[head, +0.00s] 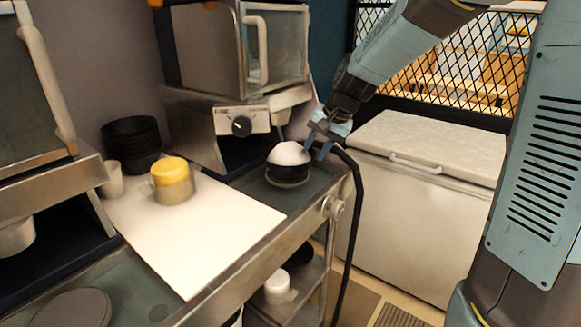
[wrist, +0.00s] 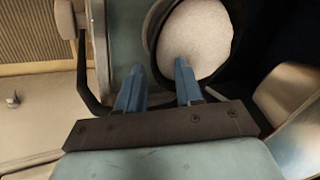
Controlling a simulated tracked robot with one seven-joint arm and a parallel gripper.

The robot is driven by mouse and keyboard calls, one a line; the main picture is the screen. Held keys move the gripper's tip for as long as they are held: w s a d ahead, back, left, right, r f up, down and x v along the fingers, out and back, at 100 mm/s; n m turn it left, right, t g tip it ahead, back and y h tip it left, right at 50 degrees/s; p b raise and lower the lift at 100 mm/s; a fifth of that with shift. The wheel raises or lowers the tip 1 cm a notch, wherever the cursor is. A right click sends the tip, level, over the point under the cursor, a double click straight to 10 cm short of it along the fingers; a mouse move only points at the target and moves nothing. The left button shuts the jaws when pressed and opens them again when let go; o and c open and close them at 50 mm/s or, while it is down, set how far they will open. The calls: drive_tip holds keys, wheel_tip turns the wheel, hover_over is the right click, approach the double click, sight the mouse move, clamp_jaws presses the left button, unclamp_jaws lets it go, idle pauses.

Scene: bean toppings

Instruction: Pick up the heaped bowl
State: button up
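The heaped bowl (head: 289,173) is dark with a rounded white heap, and stands upright on the grey-green counter near its right end. In the wrist view the bowl (wrist: 151,42) shows at top centre, its far side cut off by the frame. My gripper (head: 316,153) is at the bowl's right side in the head view, pointing down. In the wrist view my gripper (wrist: 159,66) has two blue fingers apart with nothing clamped. One fingertip overlaps the white heap, the other lies outside the rim. I cannot tell whether either touches the bowl.
A metal machine with a knob (head: 241,126) stands behind the bowl. Left are a white board (head: 215,232), a yellow-topped cup (head: 173,182), a white cup (head: 113,180) and dark stacked bowls (head: 132,140). A black hose (head: 352,230) hangs by the counter's right end, beside a white chest (head: 420,210).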

sight(309, 164)
drive_tip(key=shift+d+x, duration=0.2)
drive_tip(key=shift+x, duration=2.95)
drive_tip(key=shift+s+f, duration=0.1)
drive_tip(key=shift+f, duration=0.05)
clamp_jaws()
